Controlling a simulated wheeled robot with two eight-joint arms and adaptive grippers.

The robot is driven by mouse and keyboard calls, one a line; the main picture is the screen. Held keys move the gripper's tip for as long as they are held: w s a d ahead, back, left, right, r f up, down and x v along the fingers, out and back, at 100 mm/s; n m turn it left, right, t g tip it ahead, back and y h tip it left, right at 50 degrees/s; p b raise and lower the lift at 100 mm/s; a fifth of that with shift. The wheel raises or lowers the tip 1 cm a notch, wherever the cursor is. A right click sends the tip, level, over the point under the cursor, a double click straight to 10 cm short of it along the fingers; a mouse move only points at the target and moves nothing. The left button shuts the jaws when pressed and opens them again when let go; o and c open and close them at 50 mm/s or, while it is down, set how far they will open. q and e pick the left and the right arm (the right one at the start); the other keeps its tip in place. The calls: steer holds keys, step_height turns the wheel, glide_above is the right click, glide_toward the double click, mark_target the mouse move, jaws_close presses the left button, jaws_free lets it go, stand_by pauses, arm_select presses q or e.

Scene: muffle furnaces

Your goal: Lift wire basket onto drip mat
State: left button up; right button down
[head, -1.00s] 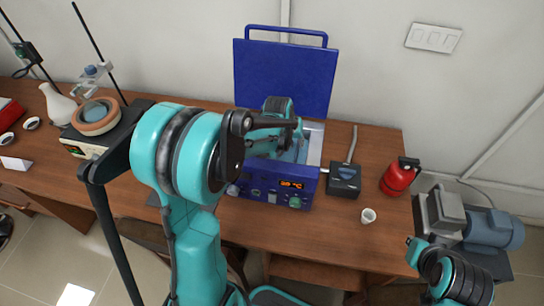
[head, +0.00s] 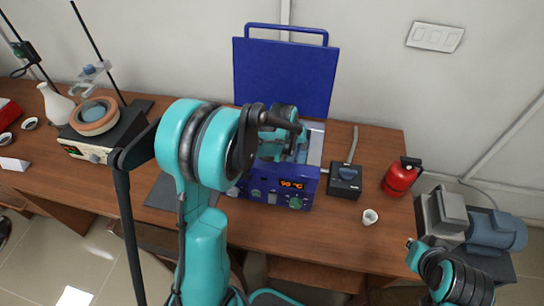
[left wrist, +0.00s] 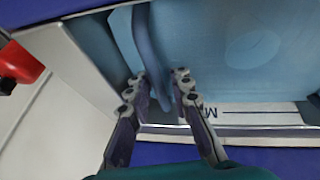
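The blue bath (head: 270,186) stands on the bench with its lid raised and a lit display on its front. My left gripper (head: 299,150) reaches down into its open top. In the left wrist view its two fingers (left wrist: 160,80) are apart, one on each side of a dark blue bar that looks like the handle of the wire basket (left wrist: 150,50). I cannot tell whether they touch it. The rest of the basket is not clear. The dark grey drip mat (head: 170,192) lies left of the bath, partly behind my left arm. My right gripper is not clearly visible.
A hotplate with a bowl (head: 96,128) is at left. The raised lid (head: 285,75) stands behind the gripper.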

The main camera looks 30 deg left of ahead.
arm_select(q)
steer(key=shift+f, duration=0.1)
jaws_close()
stand_by(0.3)
